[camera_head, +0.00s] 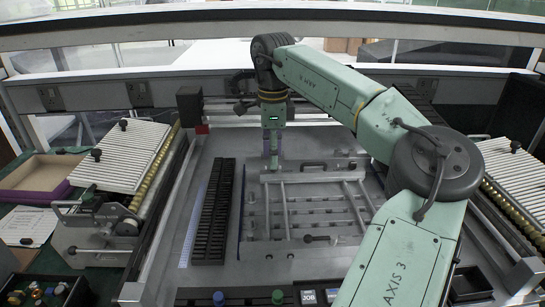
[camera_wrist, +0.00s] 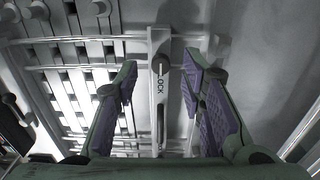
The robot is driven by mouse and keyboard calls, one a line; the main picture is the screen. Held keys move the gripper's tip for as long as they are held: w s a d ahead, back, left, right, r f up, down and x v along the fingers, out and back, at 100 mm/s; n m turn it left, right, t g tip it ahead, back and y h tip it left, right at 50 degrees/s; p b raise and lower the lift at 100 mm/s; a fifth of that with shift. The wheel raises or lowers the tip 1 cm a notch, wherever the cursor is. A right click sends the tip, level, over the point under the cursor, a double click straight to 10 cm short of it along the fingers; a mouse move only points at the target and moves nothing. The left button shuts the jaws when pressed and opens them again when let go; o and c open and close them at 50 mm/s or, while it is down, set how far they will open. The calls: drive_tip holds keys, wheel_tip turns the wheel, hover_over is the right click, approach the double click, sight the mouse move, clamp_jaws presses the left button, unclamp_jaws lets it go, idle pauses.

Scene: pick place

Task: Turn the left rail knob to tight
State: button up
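In the wrist view, my gripper (camera_wrist: 160,72) is open, with its two purple-padded fingers apart on either side of a pale label strip. The strip (camera_wrist: 158,110) reads "OCK", with any letter before that hidden. A small dark knob (camera_wrist: 160,66) with a light pointer line sits on the strip between the fingertips, and I see no finger touching it. In the head view, my gripper (camera_head: 272,162) points down over the far left end of a grey rail frame (camera_head: 285,208). My gripper hides the knob there.
A black slotted strip (camera_head: 213,210) lies left of the frame. A dark handle (camera_head: 318,239) lies on the near part of the plate. Slatted white racks (camera_head: 122,155) stand at both sides. Coloured buttons (camera_head: 277,297) and a "JOB" label (camera_head: 308,297) line the front edge.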

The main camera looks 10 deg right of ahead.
drive_tip(key=shift+f, duration=1.1)
clamp_jaws()
